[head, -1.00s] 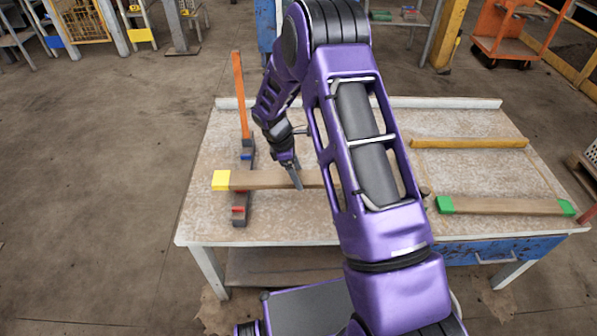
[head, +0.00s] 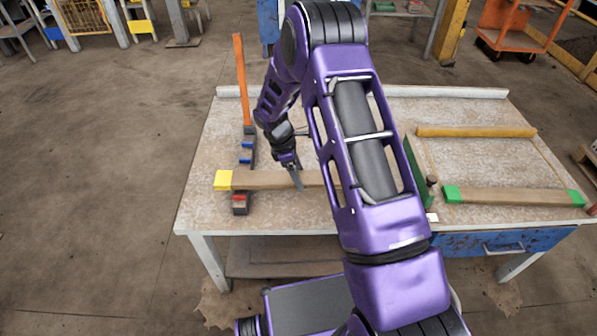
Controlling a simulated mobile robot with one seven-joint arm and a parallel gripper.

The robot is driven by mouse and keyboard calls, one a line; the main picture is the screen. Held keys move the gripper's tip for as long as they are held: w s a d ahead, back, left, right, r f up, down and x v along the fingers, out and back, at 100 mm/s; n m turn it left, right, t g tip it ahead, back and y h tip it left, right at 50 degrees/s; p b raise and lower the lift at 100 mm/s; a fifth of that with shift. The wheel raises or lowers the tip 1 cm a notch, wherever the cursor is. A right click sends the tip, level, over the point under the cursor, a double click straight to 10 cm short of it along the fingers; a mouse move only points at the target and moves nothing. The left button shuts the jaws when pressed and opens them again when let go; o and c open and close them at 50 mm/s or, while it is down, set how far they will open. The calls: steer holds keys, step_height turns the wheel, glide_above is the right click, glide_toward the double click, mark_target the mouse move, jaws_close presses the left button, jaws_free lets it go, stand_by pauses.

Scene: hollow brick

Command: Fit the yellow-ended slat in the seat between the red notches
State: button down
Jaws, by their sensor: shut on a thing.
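The yellow-ended slat is a long wooden bar (head: 262,180) with a yellow left end (head: 223,180). My gripper (head: 297,182) is shut on it, right of the yellow end; my arm hides its right part. The left stand (head: 248,168) is dark, with an orange upright (head: 241,80) at its back. Two blue marks (head: 246,152) show behind the slat, and a red notch mark (head: 240,198) shows just in front of it. The slat crosses over the stand and hides the part beneath. I cannot tell whether it rests in the seat or hovers.
A second stand with a green upright (head: 414,165) is partly hidden behind my arm. A green-ended slat (head: 515,196) and a yellowish bar (head: 475,132) lie on the table's right side. A low ledge (head: 440,92) runs along the back edge.

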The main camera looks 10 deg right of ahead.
steer(key=shift+f+b, duration=0.9)
steer(key=shift+f, duration=0.25)
stand_by(0.7)
jaws_free()
steer(key=p+v, duration=0.2)
steer(key=v, duration=1.5)
steer(key=shift+r, duration=0.25)
